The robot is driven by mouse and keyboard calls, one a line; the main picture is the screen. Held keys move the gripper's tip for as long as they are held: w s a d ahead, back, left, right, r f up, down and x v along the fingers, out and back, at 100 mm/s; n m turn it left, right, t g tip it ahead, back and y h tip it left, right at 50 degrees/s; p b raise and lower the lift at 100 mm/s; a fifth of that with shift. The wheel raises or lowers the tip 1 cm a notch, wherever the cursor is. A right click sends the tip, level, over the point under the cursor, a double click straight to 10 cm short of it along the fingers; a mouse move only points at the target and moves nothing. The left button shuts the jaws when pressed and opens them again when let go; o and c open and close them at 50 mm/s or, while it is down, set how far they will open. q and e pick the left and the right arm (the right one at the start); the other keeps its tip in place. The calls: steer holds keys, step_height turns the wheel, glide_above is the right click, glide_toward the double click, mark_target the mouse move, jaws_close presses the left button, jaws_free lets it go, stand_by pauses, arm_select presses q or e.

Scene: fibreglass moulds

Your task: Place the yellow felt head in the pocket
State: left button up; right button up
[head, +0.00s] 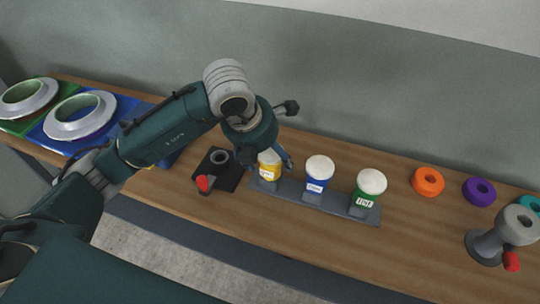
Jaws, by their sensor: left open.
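The yellow-bodied piece with a white top and a label (269,172) stands upright at the left end of a grey strip (340,206) on the bench. I take it for the yellow felt head. My left gripper (267,158) is open just above it, its fingers close to its top; I cannot tell whether they touch it. The wrist hides part of the white top. A black block with a round grey opening (219,157) and a red-tipped lever sits just left of it. I cannot tell which opening is the pocket. My right gripper is not in view.
Blue (319,174) and green (369,188) white-topped pieces stand on the same strip. Orange (428,189) and purple (479,199) rings lie to the right, near a grey device with a red handle (511,261). White ring moulds (80,128) lie left. The wall stands behind.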

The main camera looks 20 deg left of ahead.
arm_select(q)
steer(key=b+v, duration=0.1)
steer(key=v, duration=1)
steer(key=shift+f, duration=0.15)
